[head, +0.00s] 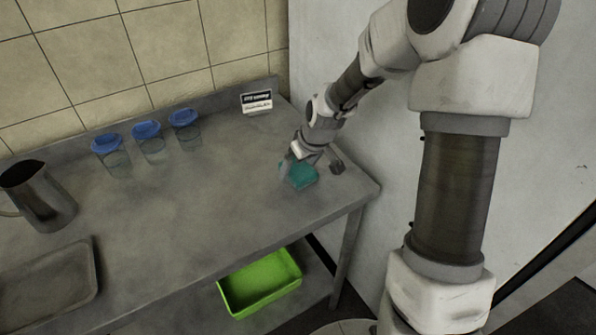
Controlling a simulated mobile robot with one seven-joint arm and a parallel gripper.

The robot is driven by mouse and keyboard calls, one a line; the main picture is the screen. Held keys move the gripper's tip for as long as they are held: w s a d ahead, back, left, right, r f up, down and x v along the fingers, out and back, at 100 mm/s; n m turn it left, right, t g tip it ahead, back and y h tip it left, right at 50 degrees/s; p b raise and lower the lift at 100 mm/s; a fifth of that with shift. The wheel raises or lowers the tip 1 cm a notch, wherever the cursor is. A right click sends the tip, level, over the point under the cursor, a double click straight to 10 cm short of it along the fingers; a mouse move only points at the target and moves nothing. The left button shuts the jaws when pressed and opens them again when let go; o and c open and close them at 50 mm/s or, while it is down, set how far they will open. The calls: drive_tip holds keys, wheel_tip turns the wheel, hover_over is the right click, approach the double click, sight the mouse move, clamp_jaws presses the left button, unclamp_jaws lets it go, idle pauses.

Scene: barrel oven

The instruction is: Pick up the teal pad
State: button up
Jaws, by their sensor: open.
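The teal pad (303,176) lies on the grey metal table (200,205), near its right end. My gripper (311,169) is open, with its fingers low around the pad, one to the left and one to the right of it. The upper edge of the pad is partly hidden by the gripper. I cannot tell whether the fingers touch the pad or the table.
Three blue-lidded clear containers (148,142) and a small sign (256,102) stand along the back. A metal pitcher (38,194) and a grey tray (48,285) are at left. A green bin (262,283) sits below the tabletop. A wall bounds the right.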

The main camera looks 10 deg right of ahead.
sight(302, 168)
drive_tip(key=shift+f, duration=0.25)
drive_tip(key=c, duration=1.1)
drive_tip(key=r, duration=0.1)
drive_tip(key=r+p, duration=0.1)
drive_tip(key=r, duration=0.3)
drive_tip(key=shift+d+r, duration=0.2)
drive_tip(key=shift+d, duration=0.15)
drive_tip(key=d+r, duration=0.2)
drive_tip(key=d, duration=0.1)
drive_tip(key=d+r+p, duration=0.1)
drive_tip(key=d+r, duration=0.1)
drive_tip(key=d, duration=0.2)
drive_tip(key=d+r+p, duration=0.1)
drive_tip(key=d+r, duration=0.1)
drive_tip(key=d, duration=0.2)
drive_tip(key=shift+w+r, duration=0.1)
drive_tip(key=shift+w, duration=0.1)
